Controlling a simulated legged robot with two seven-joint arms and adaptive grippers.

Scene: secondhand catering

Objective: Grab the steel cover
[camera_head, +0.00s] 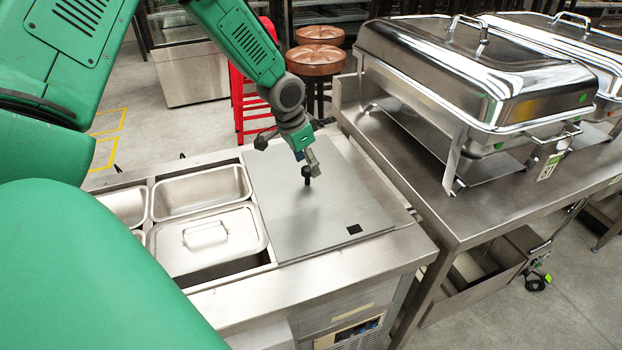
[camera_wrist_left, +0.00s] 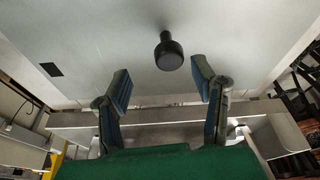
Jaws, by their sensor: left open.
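The steel cover (camera_head: 290,222) is a flat grey sheet lying over the right part of the counter with wells. It has an upright black knob (camera_head: 307,173) and a small black square near its front right corner. My left gripper (camera_head: 311,163) reaches down over the cover, close to the knob. In the left wrist view, the cover (camera_wrist_left: 110,50) fills the upper part. There the left gripper (camera_wrist_left: 162,85) is open and empty, and the black knob (camera_wrist_left: 169,52) shows ahead of the gap between its two fingers, apart from both. My right gripper is not in view.
Left of the cover are open steel pans (camera_head: 200,192) and a lidded pan (camera_head: 208,240) with a handle. A steel table (camera_head: 480,222) with a large chafing dish (camera_head: 470,85) stands close on the right. A red stool (camera_head: 240,100) and brown-seated stools (camera_head: 315,60) stand behind.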

